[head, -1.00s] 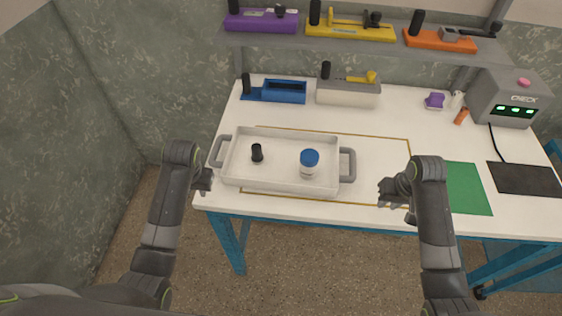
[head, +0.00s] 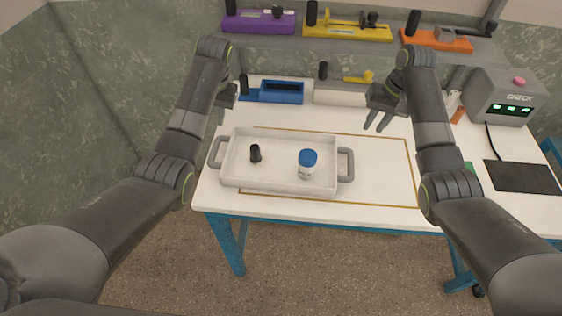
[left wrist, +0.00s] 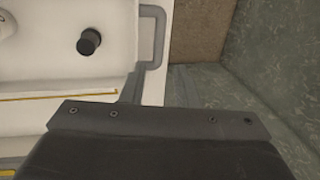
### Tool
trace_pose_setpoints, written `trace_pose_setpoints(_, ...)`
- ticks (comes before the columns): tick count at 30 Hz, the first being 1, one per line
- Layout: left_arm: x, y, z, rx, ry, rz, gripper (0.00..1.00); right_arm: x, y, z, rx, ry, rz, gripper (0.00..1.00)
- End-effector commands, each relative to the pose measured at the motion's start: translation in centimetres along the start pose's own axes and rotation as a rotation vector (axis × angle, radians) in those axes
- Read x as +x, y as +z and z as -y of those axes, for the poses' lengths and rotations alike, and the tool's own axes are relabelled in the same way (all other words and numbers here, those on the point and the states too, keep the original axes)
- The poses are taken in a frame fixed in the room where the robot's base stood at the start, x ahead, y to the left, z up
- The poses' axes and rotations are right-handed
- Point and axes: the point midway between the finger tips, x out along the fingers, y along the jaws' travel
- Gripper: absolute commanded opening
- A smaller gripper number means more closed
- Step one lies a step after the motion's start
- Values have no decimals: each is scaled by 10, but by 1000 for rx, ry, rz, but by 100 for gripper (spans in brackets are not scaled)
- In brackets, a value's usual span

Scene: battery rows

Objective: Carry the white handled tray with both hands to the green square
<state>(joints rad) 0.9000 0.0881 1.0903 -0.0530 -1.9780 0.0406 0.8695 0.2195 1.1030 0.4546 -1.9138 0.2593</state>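The white tray (head: 275,183) with grey end handles sits on the table inside and left of a gold outline. It holds a small black cylinder (head: 255,153) and a white jar with a blue lid (head: 307,164). My left gripper (head: 219,114) is raised above the table beyond the tray's left handle (head: 216,152); in the left wrist view its fingers (left wrist: 158,90) are apart, near that handle (left wrist: 159,38) but not around it. My right gripper (head: 376,127) is open and empty, beyond and right of the right handle (head: 346,165). The green square (head: 468,167) is mostly hidden behind my right arm.
A blue holder (head: 283,92) and a white holder with a yellow tool (head: 340,97) stand at the table's back. A grey check box (head: 500,98) and a black mat (head: 523,177) are at the right. A shelf (head: 290,42) with coloured holders hangs above the back.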

Motion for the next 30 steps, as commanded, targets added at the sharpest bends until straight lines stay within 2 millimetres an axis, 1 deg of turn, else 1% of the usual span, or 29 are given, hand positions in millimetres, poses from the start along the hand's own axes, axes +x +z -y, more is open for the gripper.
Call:
trace_pose_setpoints(5,7,0,0,0,0,1,28,7,0,0,0,0,1,23)
trace_pose_setpoints(8,20,0,0,0,0,2,28,20,0,0,-1,0,2,23)
trace_pose_setpoints(24,123,1,0,0,0,3,28,123,1,0,0,0,2,23)
trace_pose_setpoints(30,151,0,0,0,0,1,28,151,0,0,-1,1,1,23)
